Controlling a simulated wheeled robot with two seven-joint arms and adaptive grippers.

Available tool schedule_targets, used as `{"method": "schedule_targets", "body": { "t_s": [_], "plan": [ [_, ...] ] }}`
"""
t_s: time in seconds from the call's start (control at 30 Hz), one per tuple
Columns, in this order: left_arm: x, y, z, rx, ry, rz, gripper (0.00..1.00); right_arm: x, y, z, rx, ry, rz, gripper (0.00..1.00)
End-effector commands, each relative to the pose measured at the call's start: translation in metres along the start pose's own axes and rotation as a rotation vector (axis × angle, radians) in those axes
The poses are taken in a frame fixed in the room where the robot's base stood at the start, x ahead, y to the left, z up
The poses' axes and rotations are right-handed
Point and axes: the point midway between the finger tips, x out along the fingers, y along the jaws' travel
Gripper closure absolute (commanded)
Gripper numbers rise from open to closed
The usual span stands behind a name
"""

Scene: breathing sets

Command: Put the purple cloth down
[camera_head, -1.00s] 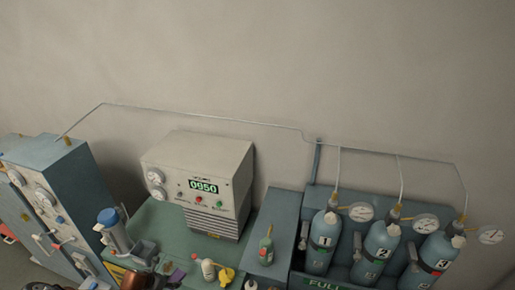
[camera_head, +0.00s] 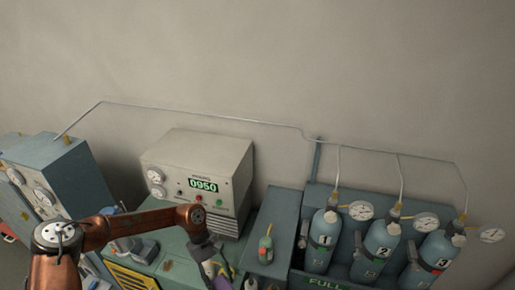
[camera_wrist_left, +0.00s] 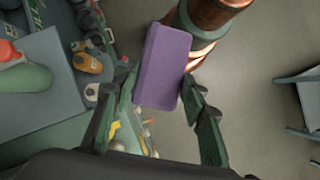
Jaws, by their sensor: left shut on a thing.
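The purple cloth (camera_wrist_left: 163,68) looks like a flat, folded block in the left wrist view. My left gripper (camera_wrist_left: 158,84) is shut on it, one finger at each side. The cloth is held up over the grey floor beside the bench, apart from any surface. In the head view my copper left arm reaches across the front of the green bench, and its gripper (camera_head: 222,272) points down near the lower edge. The cloth is hard to make out there. My right gripper is not in view.
A white display unit (camera_head: 196,178) stands on the green bench. A grey block carries a green bottle with a red top (camera_head: 266,247). Numbered gas cylinders (camera_head: 376,249) stand at the right, a gauge cabinet (camera_head: 52,180) at the left. Bare floor (camera_wrist_left: 245,75) shows in the wrist view.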

Motion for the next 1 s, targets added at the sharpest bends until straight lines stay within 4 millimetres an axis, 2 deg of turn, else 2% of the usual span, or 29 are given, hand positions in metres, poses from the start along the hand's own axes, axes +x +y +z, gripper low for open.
{"method": "schedule_targets", "body": {
  "t_s": [0.1,0.2,0.5,0.77,1.0],
  "plan": [
    [-0.013,-0.030,0.013,0.215,0.002,-0.118,0.83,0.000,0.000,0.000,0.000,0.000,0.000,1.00],
    [-0.026,-0.053,0.016,0.360,0.003,-0.199,0.83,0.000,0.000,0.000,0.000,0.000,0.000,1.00],
    [-0.062,-0.095,0.006,0.621,0.004,-0.342,0.83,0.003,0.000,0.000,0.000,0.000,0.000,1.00],
    [-0.031,-0.094,-0.009,0.613,0.002,-0.338,0.83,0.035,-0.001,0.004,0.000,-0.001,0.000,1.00],
    [0.010,-0.094,-0.032,0.611,0.000,-0.338,0.83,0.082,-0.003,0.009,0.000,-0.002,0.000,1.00]
  ]
}}
